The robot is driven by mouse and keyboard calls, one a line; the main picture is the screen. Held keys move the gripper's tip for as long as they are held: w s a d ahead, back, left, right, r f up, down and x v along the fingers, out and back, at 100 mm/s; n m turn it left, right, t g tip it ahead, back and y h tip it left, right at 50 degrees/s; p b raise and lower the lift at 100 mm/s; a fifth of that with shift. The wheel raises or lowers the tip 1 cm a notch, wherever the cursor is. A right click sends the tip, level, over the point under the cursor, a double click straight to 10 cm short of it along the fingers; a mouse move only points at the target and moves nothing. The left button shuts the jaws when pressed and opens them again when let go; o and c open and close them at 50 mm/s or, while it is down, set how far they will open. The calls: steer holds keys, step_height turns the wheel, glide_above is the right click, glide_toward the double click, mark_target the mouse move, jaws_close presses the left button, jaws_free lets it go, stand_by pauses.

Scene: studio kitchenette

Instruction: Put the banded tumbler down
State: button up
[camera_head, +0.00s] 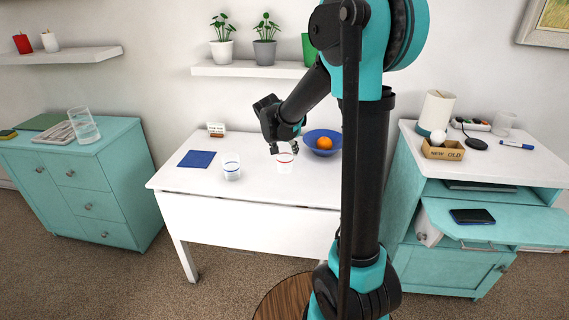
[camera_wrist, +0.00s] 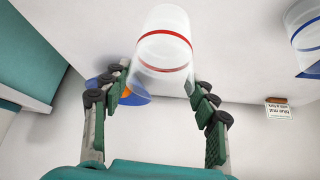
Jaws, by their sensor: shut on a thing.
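My gripper (camera_head: 285,149) is shut on a clear tumbler with red bands (camera_head: 285,163). It is over the white table (camera_head: 250,195), between the blue-banded tumbler and the blue bowl. In the wrist view the red-banded tumbler (camera_wrist: 164,50) stands out between the fingers of my gripper (camera_wrist: 160,90). I cannot tell whether its base touches the tabletop. A similar tumbler with blue bands (camera_head: 231,170) stands upright on the table to the left. It also shows at the right of the wrist view (camera_wrist: 305,35).
A blue bowl (camera_head: 315,150) with an orange (camera_head: 324,143) stands close to the right of the held tumbler. A blue mat (camera_head: 196,159) and a small sign (camera_head: 216,130) are at the left. The table's front strip is clear. Cabinets flank the table.

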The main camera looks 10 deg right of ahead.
mark_target(285, 163)
steer(key=shift+f, duration=3.15)
steer(key=o, duration=1.7)
steer(key=shift+f, duration=0.1)
steer(key=v, duration=1.2)
steer(key=shift+w, duration=0.1)
steer(key=s+d+f+n+y, duration=0.1)
steer(key=s+f, duration=0.3)
steer(key=s, duration=0.4)
steer(key=s+d+f+n+g+y, duration=0.1)
steer(key=s+d+f+n, duration=0.2)
steer(key=s, duration=0.5)
steer(key=s+d+f+n+y, duration=0.1)
steer(key=s+d+f+n, duration=0.1)
steer(key=s, duration=0.7)
steer(key=shift+d+f+g, duration=0.15)
steer(key=shift+d+f, duration=0.15)
steer(key=shift+f, duration=0.4)
steer(key=shift+d+f+g, duration=0.15)
steer(key=shift+d+f, duration=0.15)
steer(key=shift+f, duration=0.4)
